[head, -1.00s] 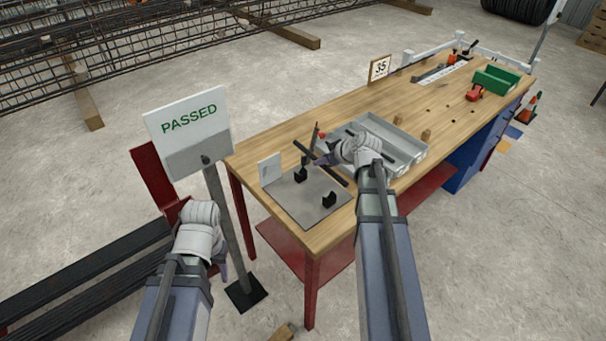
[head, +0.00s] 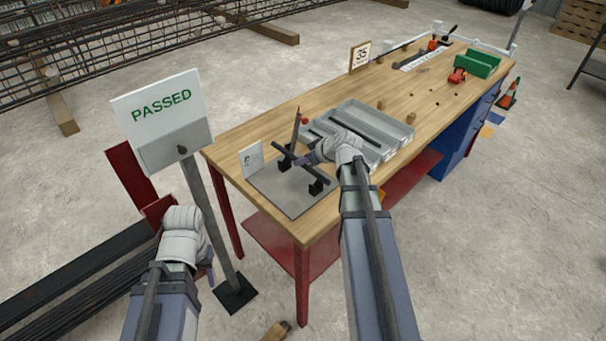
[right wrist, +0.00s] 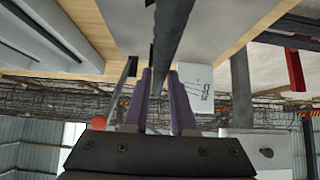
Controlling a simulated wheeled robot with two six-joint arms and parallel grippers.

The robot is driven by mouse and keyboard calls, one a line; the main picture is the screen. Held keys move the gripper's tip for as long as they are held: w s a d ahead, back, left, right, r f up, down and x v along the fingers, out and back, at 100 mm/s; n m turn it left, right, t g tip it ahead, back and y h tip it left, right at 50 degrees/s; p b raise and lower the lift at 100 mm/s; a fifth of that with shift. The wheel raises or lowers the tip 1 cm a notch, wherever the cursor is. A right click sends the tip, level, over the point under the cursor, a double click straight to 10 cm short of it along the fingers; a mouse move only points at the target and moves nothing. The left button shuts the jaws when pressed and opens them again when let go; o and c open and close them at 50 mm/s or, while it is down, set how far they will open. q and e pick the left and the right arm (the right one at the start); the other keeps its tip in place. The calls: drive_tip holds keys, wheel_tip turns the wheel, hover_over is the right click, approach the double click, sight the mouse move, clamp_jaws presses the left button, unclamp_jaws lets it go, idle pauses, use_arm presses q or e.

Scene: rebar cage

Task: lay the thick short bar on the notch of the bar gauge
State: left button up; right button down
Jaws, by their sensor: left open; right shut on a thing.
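The thick short bar (head: 312,173) is dark and ribbed. My right gripper (head: 299,161) is shut on it, and in the right wrist view the bar (right wrist: 172,25) runs between the two purple fingers (right wrist: 164,100). The bar gauge is a grey plate (head: 286,199) with two black notched blocks, a far one (head: 285,162) and a near one (head: 316,188). The bar lies along the line of both blocks, over them; I cannot tell whether it touches the notches. My left gripper (head: 209,275) is open and empty, low beside the sign post, away from the table.
A grey compartment tray (head: 398,131) stands right of the gauge on the wooden table (head: 330,95). A red-tipped upright rod (head: 297,122) and a small white card (head: 251,158) stand at the gauge. The PASSED sign (head: 162,108) stands left of the table.

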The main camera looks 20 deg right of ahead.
wheel_tip(320, 180, down, 4)
drive_tip(key=b, duration=0.3)
drive_tip(key=shift+r+b, duration=0.2)
drive_tip(key=shift+b, duration=0.15)
drive_tip(key=shift+f, duration=0.2)
drive_tip(key=c, duration=0.7)
unclamp_jaws()
drive_tip(key=shift+c, duration=0.2)
